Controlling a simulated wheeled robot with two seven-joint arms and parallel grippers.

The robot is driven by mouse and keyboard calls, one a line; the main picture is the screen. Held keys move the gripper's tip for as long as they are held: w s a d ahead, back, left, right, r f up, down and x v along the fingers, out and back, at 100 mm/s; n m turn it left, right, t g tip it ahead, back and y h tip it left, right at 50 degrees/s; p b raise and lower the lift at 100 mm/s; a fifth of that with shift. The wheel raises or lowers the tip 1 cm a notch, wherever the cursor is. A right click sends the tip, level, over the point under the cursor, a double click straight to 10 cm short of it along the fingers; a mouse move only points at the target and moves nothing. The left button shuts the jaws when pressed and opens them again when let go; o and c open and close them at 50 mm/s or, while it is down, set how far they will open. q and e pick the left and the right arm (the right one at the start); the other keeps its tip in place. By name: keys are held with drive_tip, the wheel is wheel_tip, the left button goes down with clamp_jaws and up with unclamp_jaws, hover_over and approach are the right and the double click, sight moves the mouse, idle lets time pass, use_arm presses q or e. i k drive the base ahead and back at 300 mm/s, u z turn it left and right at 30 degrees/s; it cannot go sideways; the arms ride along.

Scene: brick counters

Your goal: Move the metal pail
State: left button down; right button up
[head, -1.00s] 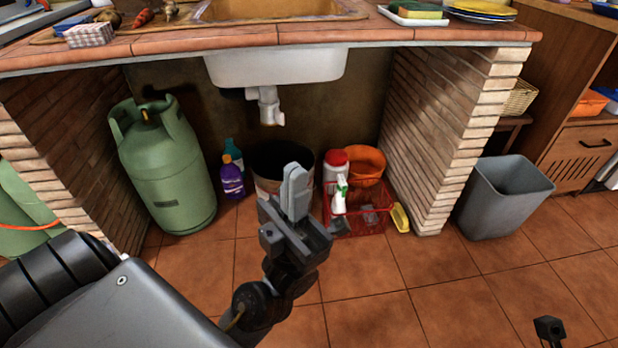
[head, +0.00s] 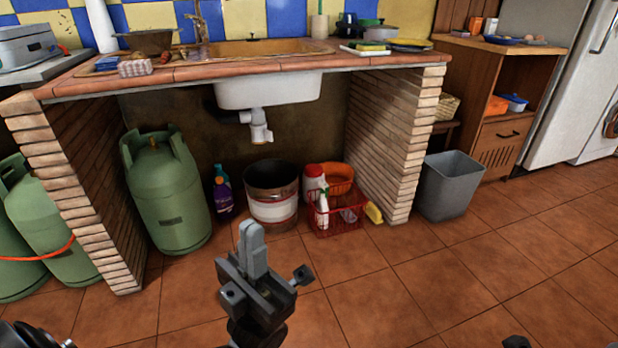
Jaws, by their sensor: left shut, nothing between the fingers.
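The metal pail (head: 273,207) stands upright on the tiled floor under the sink, below the drain pipe. It is dark inside with a worn, pale band around its side. My left gripper (head: 252,238) is in front of the pail and a little left of it in the picture, apart from it. Its fingers are together and hold nothing. My right gripper cannot be made out; only a small dark part shows at the bottom edge.
A green gas cylinder (head: 167,193) and bottles (head: 222,192) stand left of the pail. A red basket (head: 337,217) with bottles and an orange bowl (head: 337,178) are close on its right. A brick pillar (head: 393,140) and grey bin (head: 447,187) stand further right. The front floor is clear.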

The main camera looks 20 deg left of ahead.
sight(272, 184)
drive_tip(key=z, duration=0.65)
drive_tip(key=i, duration=1.25)
drive_tip(key=z, duration=0.4)
drive_tip(key=i, duration=1.15)
drive_tip(key=u, duration=1)
drive_tip(key=i, duration=0.7)
drive_tip(key=u, duration=1.15)
drive_tip(key=i, duration=0.3)
drive_tip(key=u, duration=0.3)
